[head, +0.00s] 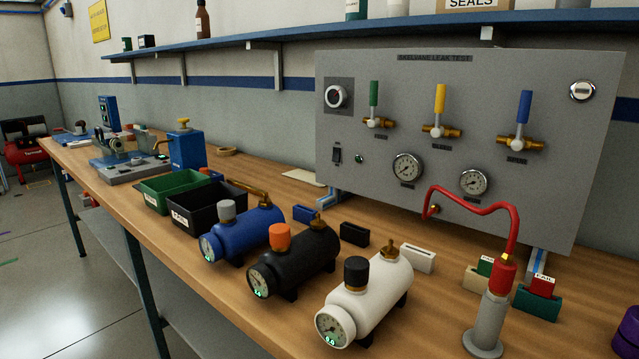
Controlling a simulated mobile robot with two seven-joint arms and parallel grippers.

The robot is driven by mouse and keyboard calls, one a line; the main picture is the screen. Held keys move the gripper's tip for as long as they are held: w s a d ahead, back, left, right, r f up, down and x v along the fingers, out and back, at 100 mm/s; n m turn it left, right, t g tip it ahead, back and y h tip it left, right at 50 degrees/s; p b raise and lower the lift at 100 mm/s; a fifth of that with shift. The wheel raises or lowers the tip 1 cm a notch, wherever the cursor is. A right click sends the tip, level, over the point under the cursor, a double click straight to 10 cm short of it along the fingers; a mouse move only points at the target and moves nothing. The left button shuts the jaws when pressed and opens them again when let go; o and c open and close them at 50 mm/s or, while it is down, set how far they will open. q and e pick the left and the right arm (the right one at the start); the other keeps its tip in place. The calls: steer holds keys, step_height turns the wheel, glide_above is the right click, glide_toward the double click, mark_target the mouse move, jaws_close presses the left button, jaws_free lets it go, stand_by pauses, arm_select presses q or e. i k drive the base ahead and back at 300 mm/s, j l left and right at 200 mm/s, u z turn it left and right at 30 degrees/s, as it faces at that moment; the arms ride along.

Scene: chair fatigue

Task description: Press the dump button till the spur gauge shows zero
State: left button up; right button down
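A grey panel (340,215) headed as a leak test stands at the back right of the bench. It bears a left dial gauge (408,167) and a right dial gauge (474,183). Their labels and needle readings are too small to read, so I cannot tell which is the spur gauge. A round silver fitting (582,91) with a small dark label sits at the panel's upper right. It looks like a push button, but I cannot read its label. Neither of my grippers is in view.
Green (374,93), yellow (440,97) and blue (525,106) valve levers stand upright. A red hose (464,194) runs to a grey post (489,322). Blue (242,234), black (293,263) and white (366,295) tanks stand in front. A shelf (350,28) hangs above.

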mark_target(582, 91)
steer(key=k, duration=1.05)
